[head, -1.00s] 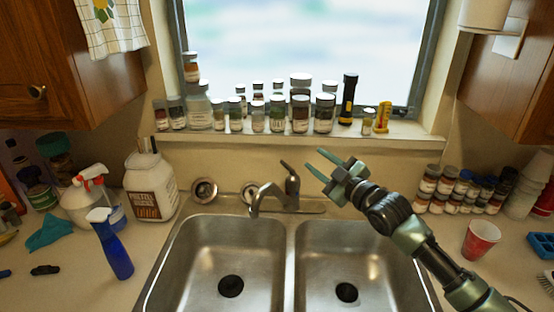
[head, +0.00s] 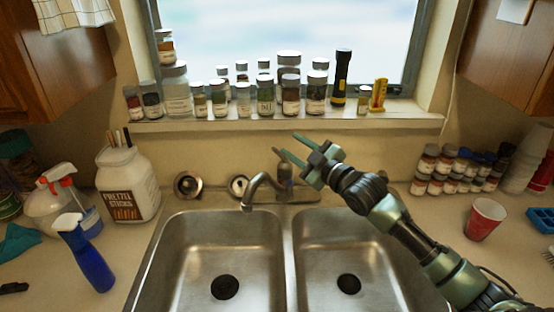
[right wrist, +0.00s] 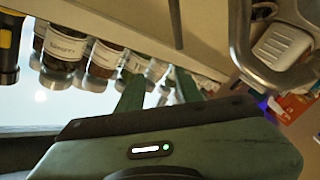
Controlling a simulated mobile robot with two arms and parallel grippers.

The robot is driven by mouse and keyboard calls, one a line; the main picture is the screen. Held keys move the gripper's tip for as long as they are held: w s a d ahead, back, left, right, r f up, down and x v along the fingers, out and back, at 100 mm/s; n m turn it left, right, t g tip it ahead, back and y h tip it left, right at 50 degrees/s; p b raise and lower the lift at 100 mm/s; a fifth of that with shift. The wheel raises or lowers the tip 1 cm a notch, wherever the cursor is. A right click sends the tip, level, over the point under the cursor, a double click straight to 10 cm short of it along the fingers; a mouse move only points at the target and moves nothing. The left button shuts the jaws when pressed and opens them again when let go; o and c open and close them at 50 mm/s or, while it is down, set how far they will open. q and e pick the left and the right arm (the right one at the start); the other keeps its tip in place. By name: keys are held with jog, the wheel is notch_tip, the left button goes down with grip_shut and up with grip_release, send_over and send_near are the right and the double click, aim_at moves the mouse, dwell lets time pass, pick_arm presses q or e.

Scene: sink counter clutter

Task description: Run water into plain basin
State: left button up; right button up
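The faucet (head: 285,182) stands behind the divider of a steel double sink. Its curved spout (head: 250,195) points over the left basin (head: 170,262); no water shows. The right basin (head: 385,275) looks equally plain, with a dark drain. My right gripper (head: 294,148) is open and empty, its two fingers pointing left. In the head view the fingers overlap the top of the faucet handle, partly hiding it; I cannot tell whether they touch. Both fingers (right wrist: 157,90) show apart in the right wrist view, with a curved metal part of the faucet (right wrist: 240,40) at the right. My left gripper is out of view.
Several spice jars (head: 290,92) and a black flashlight (head: 341,78) line the window sill behind the gripper. A pretzel jar (head: 126,188) and a blue spray bottle (head: 88,262) stand left of the sink. A red cup (head: 484,218) and stacked jars (head: 428,165) stand right.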

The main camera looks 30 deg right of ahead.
aim_at(278, 152)
jog(key=w+f, duration=0.1)
jog(key=w, duration=0.1)
jog(key=w+a+f+b, duration=0.1)
jog(key=w+f, duration=0.1)
jog(key=w+f+b, duration=0.1)
jog(key=w+f, duration=0.1)
jog(key=w, duration=0.1)
jog(key=shift+a+f, duration=0.15)
jog(key=shift+w+a+f, duration=0.1)
jog(key=shift+w, duration=0.55)
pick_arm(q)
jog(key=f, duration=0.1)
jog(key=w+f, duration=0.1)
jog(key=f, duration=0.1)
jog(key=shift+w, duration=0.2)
pick_arm(e)
grip_shut()
dwell(0.5)
